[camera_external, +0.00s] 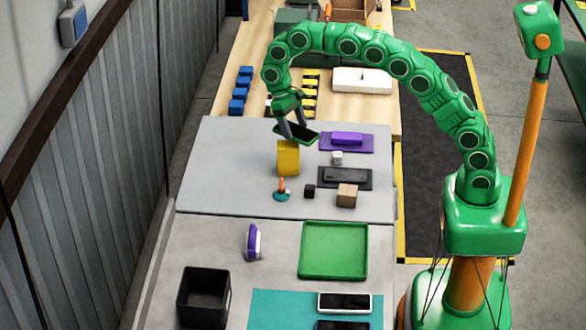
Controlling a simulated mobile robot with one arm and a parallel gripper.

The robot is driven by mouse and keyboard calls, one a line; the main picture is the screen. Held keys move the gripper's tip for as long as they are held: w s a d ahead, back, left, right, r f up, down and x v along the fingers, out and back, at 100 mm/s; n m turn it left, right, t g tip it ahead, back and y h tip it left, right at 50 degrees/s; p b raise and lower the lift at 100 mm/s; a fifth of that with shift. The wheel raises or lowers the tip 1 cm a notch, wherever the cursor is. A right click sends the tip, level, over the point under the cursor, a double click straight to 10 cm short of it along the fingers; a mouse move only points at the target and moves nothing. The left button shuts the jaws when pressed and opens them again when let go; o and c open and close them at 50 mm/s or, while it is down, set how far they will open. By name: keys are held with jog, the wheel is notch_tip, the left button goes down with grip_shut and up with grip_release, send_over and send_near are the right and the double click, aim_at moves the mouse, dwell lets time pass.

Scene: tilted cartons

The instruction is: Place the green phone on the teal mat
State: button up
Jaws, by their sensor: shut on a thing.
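My gripper (291,128) is shut on the green phone (304,133), whose dark face shows with a green edge. It holds the phone tilted above the grey table surface, just over a yellow box (288,160); I cannot tell whether they touch. The teal mat (270,308) lies at the bottom of the picture, well in front of the gripper and partly cut off by the frame. A white-edged phone (344,303) lies on its right part. A blue-edged phone (342,325) is partly cut off below it.
A green tray (333,223) and a black bin (204,271) stand near the mat. Small blocks, a cardboard box (347,195), a purple mat (364,150) and a dark mat (362,187) lie near the gripper. The mat's left part is clear.

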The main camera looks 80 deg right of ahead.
aim_at(312, 133)
jog(key=a+n+h, duration=0.2)
jog(key=a+n, duration=0.4)
jog(key=shift+m, duration=0.9)
jog(key=s+d, duration=0.5)
jog(key=shift+d+r, duration=0.25)
jog(key=shift+r, duration=0.1)
jog(key=s+d+m+y, duration=0.1)
jog(key=s+d+m, duration=0.1)
jog(key=s+d, duration=0.45)
jog(key=shift+m, duration=0.3)
jog(key=w+f, duration=0.3)
jog(key=w+d+f, duration=0.1)
jog(key=w+f, duration=0.5)
jog(key=shift+w+d, duration=0.1)
jog(key=shift+d, duration=0.1)
jog(key=shift+w+d+f, duration=0.2)
jog(key=shift+w+f, duration=0.7)
jog(key=shift+f, duration=1.65)
